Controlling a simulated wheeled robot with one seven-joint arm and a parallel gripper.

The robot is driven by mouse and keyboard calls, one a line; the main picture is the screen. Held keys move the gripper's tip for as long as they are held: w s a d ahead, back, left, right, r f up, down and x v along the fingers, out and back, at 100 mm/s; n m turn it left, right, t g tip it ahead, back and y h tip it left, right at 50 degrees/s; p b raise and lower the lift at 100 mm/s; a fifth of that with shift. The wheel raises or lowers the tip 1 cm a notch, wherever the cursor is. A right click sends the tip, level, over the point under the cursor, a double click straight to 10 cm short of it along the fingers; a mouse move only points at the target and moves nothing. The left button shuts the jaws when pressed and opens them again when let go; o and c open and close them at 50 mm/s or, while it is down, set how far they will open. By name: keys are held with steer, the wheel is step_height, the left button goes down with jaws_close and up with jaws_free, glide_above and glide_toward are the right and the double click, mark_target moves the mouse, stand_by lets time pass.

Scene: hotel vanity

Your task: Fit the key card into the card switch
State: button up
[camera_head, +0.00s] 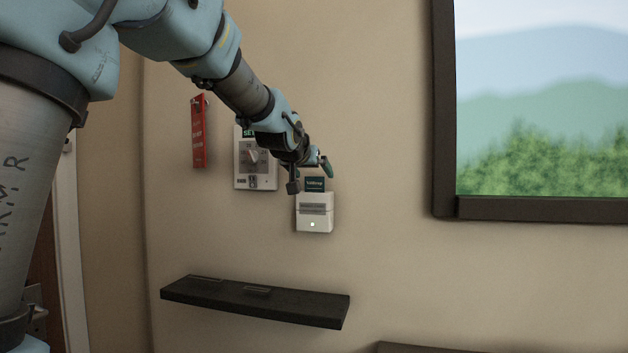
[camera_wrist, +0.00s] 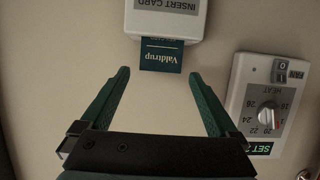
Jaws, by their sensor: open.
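The card switch (camera_head: 315,223) is a white box on the wall with a small lit light; in the wrist view it shows upside down at the top (camera_wrist: 168,20). The dark teal key card (camera_head: 315,184), marked "Valdtrup", stands upright in the switch's top edge, its lower part hidden inside. The card also shows in the wrist view (camera_wrist: 162,56). My gripper (camera_head: 309,175) is open, just above and in front of the card. In the wrist view its green fingers (camera_wrist: 158,82) are spread wide on either side, apart from the card, with nothing between them.
A thermostat (camera_head: 256,164) is on the wall left of the switch, partly behind my gripper. A red door hanger (camera_head: 199,132) hangs farther left. A dark shelf (camera_head: 300,306) is below. A framed picture (camera_head: 540,100) is at right. The wall between switch and frame is clear.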

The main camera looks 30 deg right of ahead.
steer(key=b+v, duration=0.4)
steer(key=v, duration=0.5)
steer(key=shift+s, duration=0.15)
steer(key=shift+a+r, duration=0.1)
steer(key=w+a+f+n+g+y, duration=0.15)
steer(key=a+f+y, duration=0.25)
steer(key=a+f, duration=0.8)
steer(key=w+a+f+n+g+y, duration=0.1)
steer(key=a+f+n+g+y, duration=0.15)
steer(key=a+f, duration=0.95)
steer(key=s+a+f+n+g+y, duration=0.1)
steer(key=s+a+f+g, duration=0.1)
steer(key=s+a+f, duration=0.4)
steer(key=s+a+f+n+g+y, duration=0.2)
steer(key=s+a+f, duration=0.5)
steer(key=f, duration=0.4)
steer(key=shift+s+f+g, duration=0.3)
steer(key=shift+s+f, duration=0.1)
steer(key=shift+s, duration=0.05)
